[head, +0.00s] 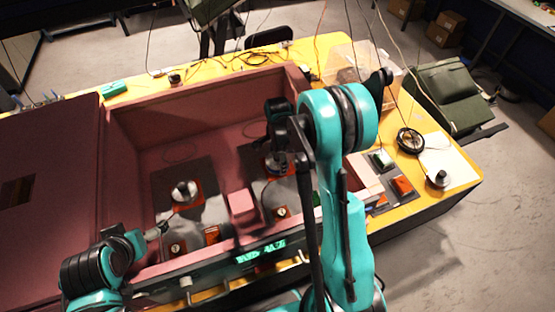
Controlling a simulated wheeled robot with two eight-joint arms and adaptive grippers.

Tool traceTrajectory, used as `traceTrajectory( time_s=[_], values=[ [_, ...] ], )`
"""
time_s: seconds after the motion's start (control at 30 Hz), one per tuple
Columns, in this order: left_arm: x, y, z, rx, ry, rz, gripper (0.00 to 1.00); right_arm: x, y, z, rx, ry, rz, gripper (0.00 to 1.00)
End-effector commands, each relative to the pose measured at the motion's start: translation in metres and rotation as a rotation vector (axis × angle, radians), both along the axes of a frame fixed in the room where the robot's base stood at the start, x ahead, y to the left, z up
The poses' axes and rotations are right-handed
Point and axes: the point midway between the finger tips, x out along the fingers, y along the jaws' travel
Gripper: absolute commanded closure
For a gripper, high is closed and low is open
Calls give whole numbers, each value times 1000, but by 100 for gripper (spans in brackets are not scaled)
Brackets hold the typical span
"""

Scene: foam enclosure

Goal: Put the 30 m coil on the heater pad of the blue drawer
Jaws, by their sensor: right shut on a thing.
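My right gripper (279,148) reaches down inside the pink foam enclosure (205,93). It is shut on a small grey, knobbed round piece (277,165), seemingly the coil, over the right-hand dark pad area. Contact with the pad below is hard to tell, and no length label is readable. A similar silver piece with a dark knob (185,191) sits on an orange-red plate on the left dark pad (168,178). My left gripper (158,231) is low at the enclosure's front left; its jaw opening is unclear. No drawer shows a clear blue colour.
A pink block (242,206) stands between the two pads. The dark red panel (50,190) lies left. Foam walls surround the pads.

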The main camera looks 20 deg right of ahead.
Motion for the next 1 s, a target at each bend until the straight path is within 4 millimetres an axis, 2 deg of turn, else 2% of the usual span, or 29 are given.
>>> traceTrajectory(
  time_s=[0.13, 0.17, 0.23, 0.67, 0.77, 1.0],
  values=[
    [0, 0, -5, 0, 0, 0, 4, 0, 0, -4, 0, 0, 0, 61],
    [0, 0, -5, 0, 0, 0, 4, 0, 0, -4, 0, 0, 0, 22],
    [0, 0, -4, 0, 0, 0, 4, 0, 0, -3, 0, 0, 0, 4],
    [0, 0, 2, 0, 0, 0, 4, 0, 0, 2, 0, 0, 0, 4],
    [0, 0, 2, 0, 0, 0, 4, 0, 0, 15, 0, 0, 0, 4],
    [0, 0, 9, 0, 0, 0, 4, 0, 0, 69, 0, 0, 0, 4]
  ],
)
